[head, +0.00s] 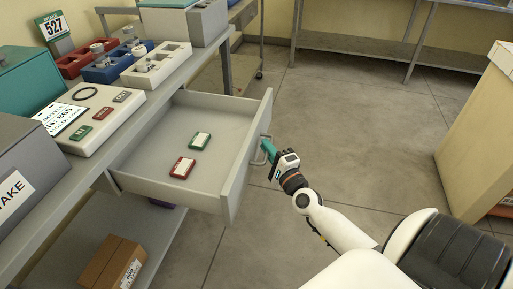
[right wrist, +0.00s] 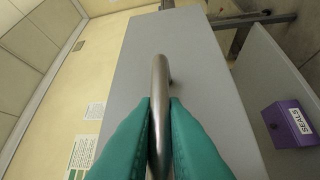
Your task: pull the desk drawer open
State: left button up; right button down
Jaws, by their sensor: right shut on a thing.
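The desk drawer (head: 184,148) is grey and stands well out from under the bench in the head view. The metal bar handle (right wrist: 160,105) is on the drawer's front panel (right wrist: 190,70). My right gripper (head: 268,149) is at the handle; in the right wrist view its teal fingers (right wrist: 160,125) are shut around the bar, one on each side. My left gripper is not in view.
The bench top holds a white board (head: 92,118), coloured racks (head: 113,66) and grey boxes. A cardboard box (head: 110,262) sits on the lower shelf. A purple box labelled SEALS (right wrist: 290,124) shows in the right wrist view. The floor right of the drawer is clear.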

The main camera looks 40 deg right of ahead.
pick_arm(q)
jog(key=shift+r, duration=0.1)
pick_arm(e)
jog(key=shift+s+d+f, duration=0.1)
jog(key=shift+s, duration=0.1)
jog(key=c, duration=1.5)
grip_release()
pick_arm(q)
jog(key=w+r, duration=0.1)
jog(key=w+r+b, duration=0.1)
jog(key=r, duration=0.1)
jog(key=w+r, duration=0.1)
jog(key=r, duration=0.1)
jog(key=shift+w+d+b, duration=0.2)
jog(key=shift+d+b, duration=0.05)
jog(key=shift+b, duration=0.15)
pick_arm(e)
jog(key=s, duration=0.4)
jog(key=s+a+f, duration=0.1)
jog(key=s, duration=0.6)
jog(key=shift+s+a+f, duration=0.25)
jog(key=shift+s, duration=0.15)
